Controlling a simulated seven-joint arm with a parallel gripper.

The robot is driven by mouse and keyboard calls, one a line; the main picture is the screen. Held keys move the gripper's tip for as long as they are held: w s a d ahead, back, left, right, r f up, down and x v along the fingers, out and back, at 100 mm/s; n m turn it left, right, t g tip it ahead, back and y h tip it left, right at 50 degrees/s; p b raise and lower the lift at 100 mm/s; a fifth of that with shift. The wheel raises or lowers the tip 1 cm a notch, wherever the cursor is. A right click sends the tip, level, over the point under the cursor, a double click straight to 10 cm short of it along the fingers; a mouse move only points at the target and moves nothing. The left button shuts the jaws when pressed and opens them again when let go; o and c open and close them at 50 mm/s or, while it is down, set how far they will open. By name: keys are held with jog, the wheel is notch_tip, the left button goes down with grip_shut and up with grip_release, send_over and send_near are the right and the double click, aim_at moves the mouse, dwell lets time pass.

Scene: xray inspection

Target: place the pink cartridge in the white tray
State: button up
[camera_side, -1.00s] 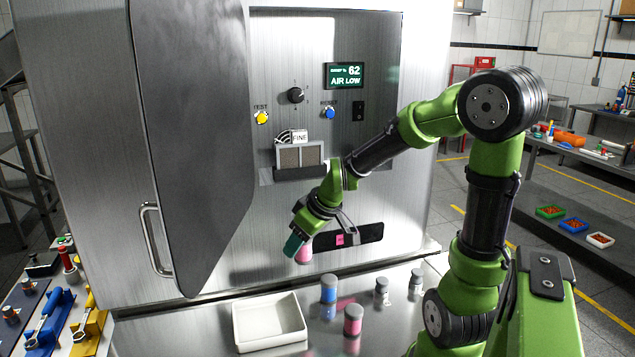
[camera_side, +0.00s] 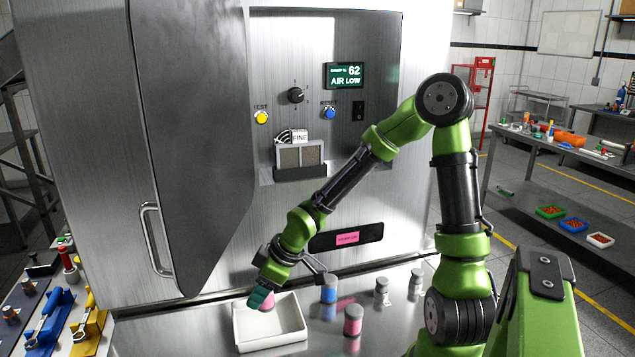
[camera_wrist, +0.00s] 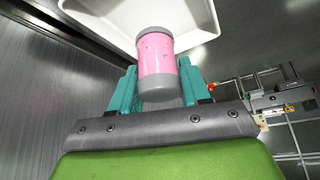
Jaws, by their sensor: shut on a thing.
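My gripper (camera_side: 259,297) is shut on a pink cartridge with grey ends. In the wrist view the pink cartridge (camera_wrist: 156,58) sits between the two teal fingers, with the white tray (camera_wrist: 100,14) beyond it. In the side view the white tray (camera_side: 272,343) stands on the steel shelf, and my gripper holds the cartridge at its back left part, overlapping the tray in the picture. The fingers hide most of the cartridge there, and I cannot tell whether it touches the tray.
A blue cartridge (camera_side: 329,290) and two grey ones (camera_side: 382,290) (camera_side: 416,283) stand to the right of the tray. The open cabinet door (camera_side: 195,150) with its handle (camera_side: 156,240) hangs behind and left. A bench with tools (camera_side: 50,315) is at the far left.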

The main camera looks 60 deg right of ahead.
aim_at(262, 307)
jog(key=shift+f, duration=2.45)
jog(key=shift+f, duration=0.1)
jog(key=o, duration=1.1)
jog(key=shift+v, duration=2.05)
